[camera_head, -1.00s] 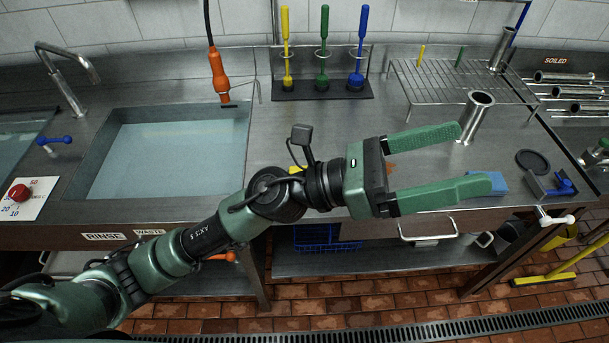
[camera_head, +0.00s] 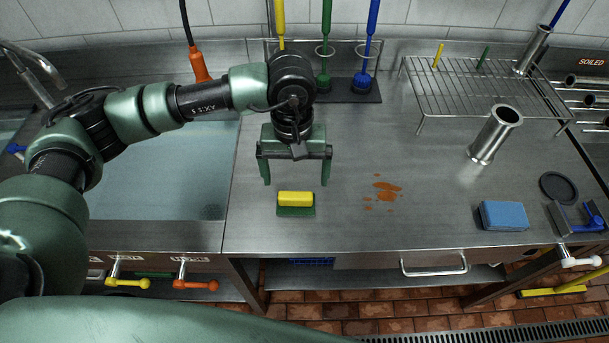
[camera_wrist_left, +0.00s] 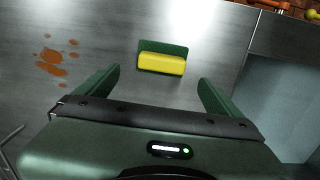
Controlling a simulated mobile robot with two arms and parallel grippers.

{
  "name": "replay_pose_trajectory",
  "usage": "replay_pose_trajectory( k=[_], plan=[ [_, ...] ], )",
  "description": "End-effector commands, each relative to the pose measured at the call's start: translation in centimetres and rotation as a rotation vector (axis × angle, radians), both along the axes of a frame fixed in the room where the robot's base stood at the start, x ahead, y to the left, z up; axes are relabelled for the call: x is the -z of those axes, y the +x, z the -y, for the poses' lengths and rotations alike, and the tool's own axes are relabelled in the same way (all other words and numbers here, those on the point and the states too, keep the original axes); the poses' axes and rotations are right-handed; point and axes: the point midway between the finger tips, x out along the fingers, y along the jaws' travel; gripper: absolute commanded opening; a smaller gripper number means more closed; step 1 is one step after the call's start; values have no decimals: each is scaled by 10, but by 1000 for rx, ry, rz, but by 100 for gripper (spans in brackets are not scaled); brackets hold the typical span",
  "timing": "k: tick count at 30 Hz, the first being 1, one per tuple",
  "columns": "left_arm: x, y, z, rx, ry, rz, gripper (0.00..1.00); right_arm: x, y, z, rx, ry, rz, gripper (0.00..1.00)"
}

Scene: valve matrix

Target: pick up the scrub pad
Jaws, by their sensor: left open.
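The scrub pad (camera_head: 296,205), a green pad with a yellow block on top, lies on the steel counter near its front edge, right of the sink. It also shows in the left wrist view (camera_wrist_left: 162,62), ahead of the fingers. My left gripper (camera_head: 296,181) is open and empty, its fingers pointing down just behind the pad in the head view. In the left wrist view the pad lies between the lines of the two fingertips (camera_wrist_left: 160,76), apart from both. My right gripper is not in view.
Orange stains (camera_head: 385,191) mark the counter right of the pad. A blue sponge (camera_head: 503,215), a metal cylinder (camera_head: 494,135) and a wire rack (camera_head: 470,88) stand further right. Upright brushes (camera_head: 325,60) are behind my gripper. The sink (camera_head: 160,175) is at left.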

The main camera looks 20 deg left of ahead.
Motion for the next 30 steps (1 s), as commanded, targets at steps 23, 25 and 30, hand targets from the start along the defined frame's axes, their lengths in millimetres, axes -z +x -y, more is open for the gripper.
replay_pose_trajectory(
  k=[23,25,30],
  plan=[
    [77,1,-1,3,8,0,96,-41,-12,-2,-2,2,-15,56],
    [78,1,-1,3,8,1,96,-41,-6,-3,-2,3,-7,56],
    [78,1,-1,2,8,0,77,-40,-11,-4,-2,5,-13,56]
  ],
)
